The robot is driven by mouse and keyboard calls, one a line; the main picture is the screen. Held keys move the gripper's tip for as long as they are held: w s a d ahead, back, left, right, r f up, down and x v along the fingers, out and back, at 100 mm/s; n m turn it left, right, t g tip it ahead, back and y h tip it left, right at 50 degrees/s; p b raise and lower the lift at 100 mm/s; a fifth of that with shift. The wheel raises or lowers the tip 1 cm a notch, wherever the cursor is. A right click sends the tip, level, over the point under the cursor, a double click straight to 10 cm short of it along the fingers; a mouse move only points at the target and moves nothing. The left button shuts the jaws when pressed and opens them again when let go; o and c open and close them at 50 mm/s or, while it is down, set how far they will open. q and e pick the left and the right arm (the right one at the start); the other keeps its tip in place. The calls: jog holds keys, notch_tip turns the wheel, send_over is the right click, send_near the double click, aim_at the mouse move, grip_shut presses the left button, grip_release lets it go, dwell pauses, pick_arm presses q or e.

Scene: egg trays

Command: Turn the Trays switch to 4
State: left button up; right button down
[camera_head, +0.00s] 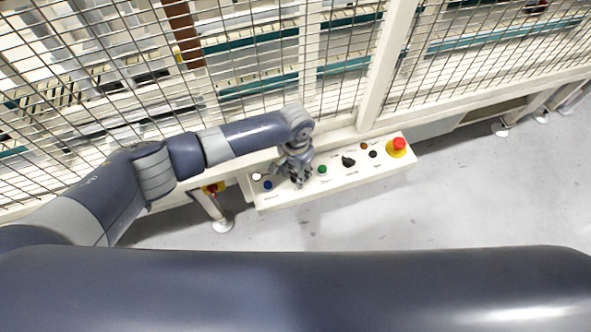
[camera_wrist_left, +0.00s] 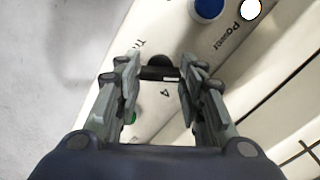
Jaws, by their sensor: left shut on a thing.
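The Trays switch (camera_wrist_left: 160,70) is a black knob on the cream control panel (camera_head: 330,187), seen in the left wrist view between my left fingertips. Part of its "Tr" label shows beside it, and a "4" is printed close to the knob. Which way its pointer faces I cannot tell. My left gripper (camera_head: 297,179) reaches down onto the panel in the head view and hides the switch there. It also shows in the left wrist view (camera_wrist_left: 160,72), shut on the knob with a finger on each side. My right gripper is not in view.
A blue button (camera_head: 268,185) and a white one lie left of my gripper. A green button (camera_head: 322,169), another black knob (camera_head: 348,161) and a red emergency stop (camera_head: 397,146) lie right. A mesh fence (camera_head: 340,95) stands behind; floor is clear in front.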

aim_at(296, 174)
pick_arm(q)
jog(key=m, duration=1.1)
jog(key=shift+m, duration=1.9)
jog(key=o, duration=1)
jog(key=shift+o, duration=0.2)
notch_tip(296, 174, up, 12)
